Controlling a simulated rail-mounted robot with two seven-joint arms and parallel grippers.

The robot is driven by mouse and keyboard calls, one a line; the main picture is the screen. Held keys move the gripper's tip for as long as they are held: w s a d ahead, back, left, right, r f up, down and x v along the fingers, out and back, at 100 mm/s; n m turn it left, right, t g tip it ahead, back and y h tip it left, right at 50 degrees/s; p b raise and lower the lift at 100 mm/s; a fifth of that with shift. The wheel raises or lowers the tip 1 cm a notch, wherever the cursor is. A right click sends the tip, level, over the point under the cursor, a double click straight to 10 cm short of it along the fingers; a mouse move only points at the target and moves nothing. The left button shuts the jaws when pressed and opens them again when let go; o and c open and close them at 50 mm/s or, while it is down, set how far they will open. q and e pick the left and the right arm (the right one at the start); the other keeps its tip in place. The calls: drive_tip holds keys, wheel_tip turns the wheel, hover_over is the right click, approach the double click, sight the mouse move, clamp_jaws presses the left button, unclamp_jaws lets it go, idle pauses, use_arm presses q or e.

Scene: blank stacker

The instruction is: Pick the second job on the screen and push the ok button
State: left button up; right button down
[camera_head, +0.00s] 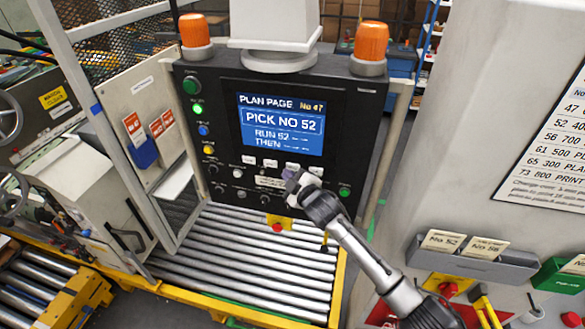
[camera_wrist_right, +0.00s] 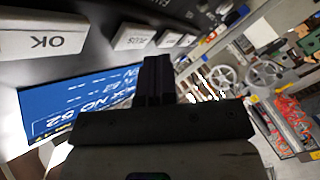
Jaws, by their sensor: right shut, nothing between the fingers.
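The screen (camera_head: 281,126) on the black control panel is lit blue. It reads "PLAN PAGE No 47", a framed "PICK NO 52", and "RUN 52 THEN" with small text I cannot read. A row of white keys (camera_head: 249,160) sits below it. My right gripper (camera_head: 292,181) is shut and empty, in front of the panel just below the right part of this row. In the right wrist view the shut fingers (camera_wrist_right: 153,78) point toward the key row. The white OK key (camera_wrist_right: 45,41) shows upside down at the upper left, apart from the fingers; the screen (camera_wrist_right: 75,103) is below it. Contact is unclear. My left gripper is out of view.
Coloured round buttons (camera_head: 197,109) line the panel's left side, with dark knobs below. A red button on a yellow base (camera_head: 279,224) hangs under the panel. Rollers (camera_head: 235,262) lie beneath. A grey card holder (camera_head: 475,262) and a printed job list (camera_head: 555,145) stand at right.

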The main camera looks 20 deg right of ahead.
idle(0.5)
drive_tip(key=shift+w+d, duration=0.1)
drive_tip(key=shift+w, duration=0.05)
drive_tip(key=shift+w+d, duration=0.15)
drive_tip(key=shift+w, duration=0.1)
idle(0.3)
drive_tip(key=shift+w+d, duration=0.15)
drive_tip(key=shift+w, duration=0.15)
idle(0.3)
drive_tip(key=shift+s, duration=0.1)
idle(0.3)
drive_tip(key=shift+s+a+p, duration=0.35)
drive_tip(key=shift+s+p, duration=0.1)
drive_tip(key=shift+s, duration=0.15)
